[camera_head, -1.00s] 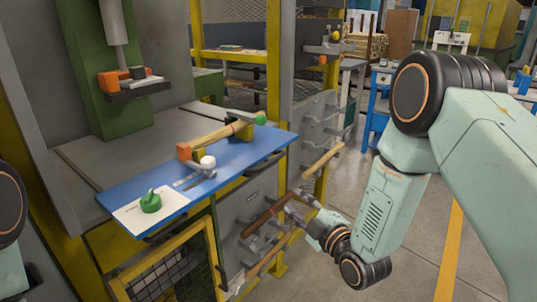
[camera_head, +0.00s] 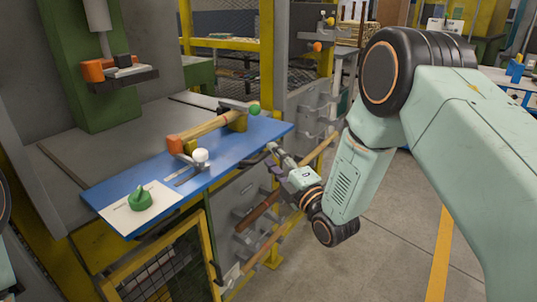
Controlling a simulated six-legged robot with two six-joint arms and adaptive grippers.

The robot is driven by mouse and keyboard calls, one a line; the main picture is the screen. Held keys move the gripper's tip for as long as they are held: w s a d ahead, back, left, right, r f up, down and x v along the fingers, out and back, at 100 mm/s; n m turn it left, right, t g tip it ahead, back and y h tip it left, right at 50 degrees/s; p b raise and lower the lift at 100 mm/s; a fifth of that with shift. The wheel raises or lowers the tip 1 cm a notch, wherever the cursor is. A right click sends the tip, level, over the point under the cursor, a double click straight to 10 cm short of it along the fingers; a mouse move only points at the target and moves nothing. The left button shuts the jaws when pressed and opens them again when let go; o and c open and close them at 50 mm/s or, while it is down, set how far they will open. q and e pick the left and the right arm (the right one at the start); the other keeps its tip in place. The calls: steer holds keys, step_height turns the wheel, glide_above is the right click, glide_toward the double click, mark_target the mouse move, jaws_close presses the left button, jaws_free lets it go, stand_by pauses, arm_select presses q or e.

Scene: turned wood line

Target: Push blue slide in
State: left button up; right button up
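The blue slide (camera_head: 228,163) is a flat plate that sticks out from the front of the green and grey press. It carries a wooden turned piece (camera_head: 211,128) held between end fixtures, a white ball knob (camera_head: 200,155), a green ball (camera_head: 254,109) and a green knob (camera_head: 139,198) on a white card. My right gripper (camera_head: 273,155) is by the slide's front right edge, its fingers pointing left toward it. I cannot tell whether it touches the edge or how far its fingers are apart. My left gripper is out of view; only a dark part of my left arm shows at the left edge.
The press head (camera_head: 119,72) with orange parts hangs over the grey bed (camera_head: 90,150). Below the slide are a yellow-framed mesh guard (camera_head: 165,265) and a grey panel with wooden rods on brackets (camera_head: 262,208). Open floor lies to the right.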

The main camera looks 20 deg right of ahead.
steer(key=shift+x, duration=1.35)
steer(key=shift+c, duration=0.5)
steer(key=shift+s+a+r, duration=0.1)
steer(key=shift+s, duration=0.05)
steer(key=c, duration=0.4)
jaws_close()
